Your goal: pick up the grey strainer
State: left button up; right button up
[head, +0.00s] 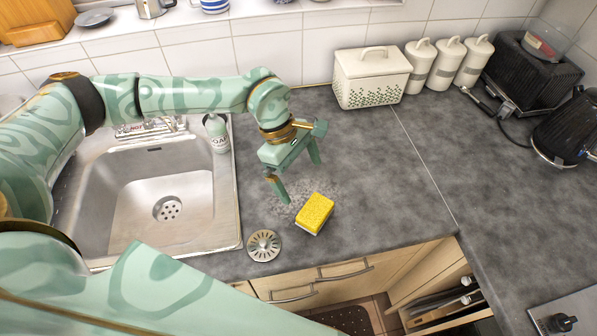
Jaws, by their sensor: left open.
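The grey strainer (264,245) is a round, slotted metal disc with a small knob at its middle. It lies on the grey countertop, just right of the sink and near the front edge. My left gripper (300,178) is open and empty above the counter, up and to the right of the strainer and apart from it. Its two green fingers point down, behind the yellow sponge. My right gripper is not in view.
A yellow sponge (315,213) lies right of the strainer. The steel sink (165,225) is to the left, with a soap bottle (216,133) at its back corner. A white bread bin (371,78) and canisters (446,62) stand at the back. The counter's right middle is clear.

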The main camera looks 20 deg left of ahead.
aim_at(263, 245)
jog(key=u, duration=1.15)
